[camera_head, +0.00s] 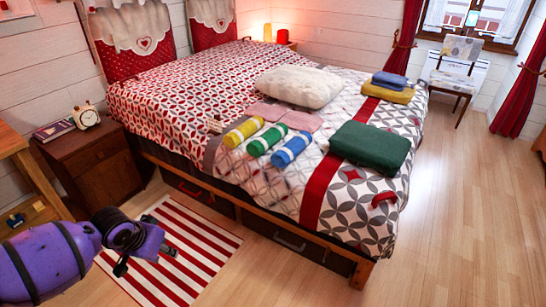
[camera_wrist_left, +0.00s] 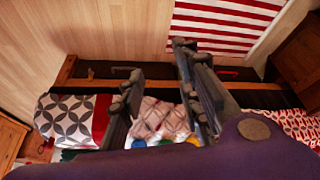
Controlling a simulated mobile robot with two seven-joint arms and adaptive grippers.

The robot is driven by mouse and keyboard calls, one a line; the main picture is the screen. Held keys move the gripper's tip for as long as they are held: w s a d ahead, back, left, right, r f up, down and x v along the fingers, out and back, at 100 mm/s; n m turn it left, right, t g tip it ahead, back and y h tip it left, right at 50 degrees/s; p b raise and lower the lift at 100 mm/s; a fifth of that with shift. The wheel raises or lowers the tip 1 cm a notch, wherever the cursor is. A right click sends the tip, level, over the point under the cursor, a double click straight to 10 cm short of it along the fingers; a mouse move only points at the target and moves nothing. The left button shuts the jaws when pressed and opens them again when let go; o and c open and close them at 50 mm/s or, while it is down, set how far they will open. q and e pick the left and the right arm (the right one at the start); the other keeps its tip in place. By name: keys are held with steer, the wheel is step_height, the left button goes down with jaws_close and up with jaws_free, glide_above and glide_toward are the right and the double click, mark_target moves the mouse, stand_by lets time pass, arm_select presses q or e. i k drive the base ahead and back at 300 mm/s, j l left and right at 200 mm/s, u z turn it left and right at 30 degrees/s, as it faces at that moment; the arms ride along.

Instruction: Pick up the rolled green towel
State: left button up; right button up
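The rolled green towel (camera_head: 267,139) lies on the bed near its front edge, between a rolled yellow towel (camera_head: 243,131) on its left and a rolled blue towel (camera_head: 292,149) on its right. It has pale bands. In the left wrist view only a small green part of it (camera_wrist_left: 166,143) shows above my purple wrist. My left gripper (camera_head: 148,262) is low at the left, over the striped rug and well short of the bed towels. Its two fingers stand apart and empty in the left wrist view (camera_wrist_left: 158,65). My right gripper is out of view.
The bed (camera_head: 190,92) has a wooden side rail. A folded green towel (camera_head: 370,147), a white fluffy pillow (camera_head: 299,86) and pink folded cloths (camera_head: 283,115) lie around the rolls. A nightstand (camera_head: 95,160) with a clock (camera_head: 86,116) stands left. Floor on the right is clear.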

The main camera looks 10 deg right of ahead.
mark_target(258, 146)
steer(key=i+l+z, duration=0.1)
steer(key=i+z, duration=0.3)
steer(key=i, duration=0.5)
steer(key=i+j+z, duration=0.2)
steer(key=i+z, duration=0.2)
steer(key=i, duration=0.5)
